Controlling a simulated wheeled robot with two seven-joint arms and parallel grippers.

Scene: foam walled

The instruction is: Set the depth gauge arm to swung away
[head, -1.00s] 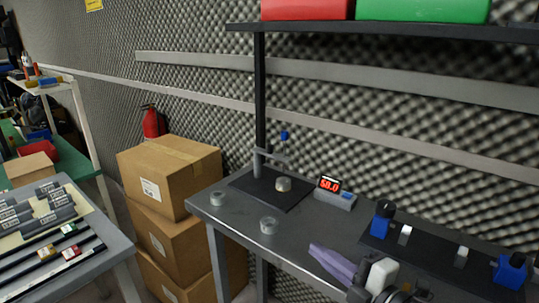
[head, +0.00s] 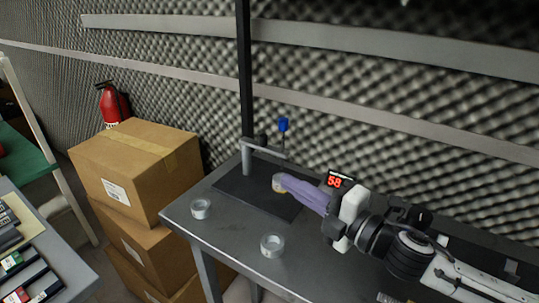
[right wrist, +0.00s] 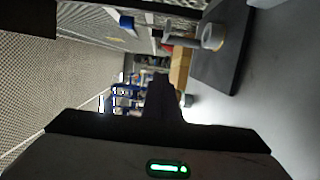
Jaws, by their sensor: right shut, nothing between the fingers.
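The depth gauge arm (head: 266,150) juts right from a grey post (head: 246,158) on a black base plate (head: 228,186). It carries a gauge with a blue top (head: 283,124), which also shows in the right wrist view (right wrist: 127,22). The gauge appears to stand above a small round puck (head: 278,187) on the plate. My right gripper (head: 282,181), with purple fingers, is shut and empty. In the head view its tips overlap the puck; I cannot tell whether they touch it. In the right wrist view the puck (right wrist: 213,37) looks apart from the dark fingers (right wrist: 162,85). My left gripper is out of view.
A red digital readout (head: 337,180) stands right of the plate, partly behind my right gripper. Two round grey pieces (head: 201,208) (head: 272,245) sit near the bench's front edge. Stacked cardboard boxes (head: 135,165) stand left of the bench, and a foam wall (head: 400,80) rises behind.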

